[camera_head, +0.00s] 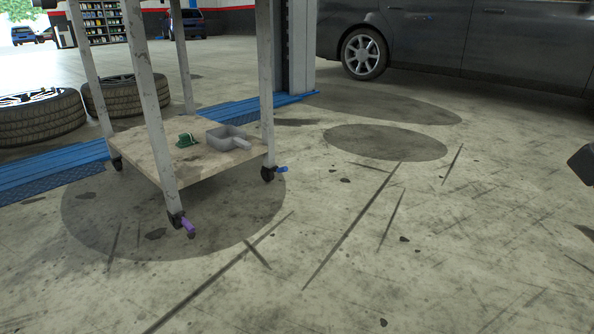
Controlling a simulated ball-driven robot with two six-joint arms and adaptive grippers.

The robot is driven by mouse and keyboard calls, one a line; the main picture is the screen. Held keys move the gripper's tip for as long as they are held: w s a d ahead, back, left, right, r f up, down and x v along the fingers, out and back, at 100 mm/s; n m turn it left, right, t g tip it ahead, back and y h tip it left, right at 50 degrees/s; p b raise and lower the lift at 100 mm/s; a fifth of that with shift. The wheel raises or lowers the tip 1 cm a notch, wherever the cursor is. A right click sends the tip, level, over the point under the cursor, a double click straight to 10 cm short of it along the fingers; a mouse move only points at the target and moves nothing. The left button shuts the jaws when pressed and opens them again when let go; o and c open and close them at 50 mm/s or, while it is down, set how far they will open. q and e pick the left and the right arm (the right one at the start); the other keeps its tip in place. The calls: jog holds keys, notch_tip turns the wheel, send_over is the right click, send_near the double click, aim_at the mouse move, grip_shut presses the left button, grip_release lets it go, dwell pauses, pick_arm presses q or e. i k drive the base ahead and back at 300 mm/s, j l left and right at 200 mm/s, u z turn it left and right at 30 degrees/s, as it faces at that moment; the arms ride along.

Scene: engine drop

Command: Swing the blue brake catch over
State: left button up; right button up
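The blue brake catch (282,169) sticks out to the right from the caster at the trolley's right leg, close to the floor. A purple catch (188,226) is on the caster of the nearest leg and points down to the right. The trolley's lower shelf (140,150) is pale and worn, on tall grey legs. A dark part (582,165) cut off by the right picture edge looks like my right gripper, far from the blue catch; its fingers cannot be made out. My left gripper is not in view.
A grey tray (226,138) and a small green item (186,140) lie on the lower shelf. A dark car (450,40) is at the back right. The stained floor (400,260) in front is clear.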

aim_at(283, 169)
jog(key=u, duration=0.65)
jog(key=i+l+u, duration=0.2)
jog(key=l+u, duration=0.25)
jog(key=i+l+u, duration=0.15)
jog(key=l+u, duration=0.15)
jog(key=u, duration=0.2)
jog(key=i+l+u, duration=0.1)
jog(key=l+u, duration=0.55)
jog(key=l, duration=1.05)
jog(key=l+u, duration=0.15)
jog(key=l, duration=1.1)
jog(key=i+l, duration=0.15)
jog(key=l, duration=0.2)
jog(key=u, duration=0.05)
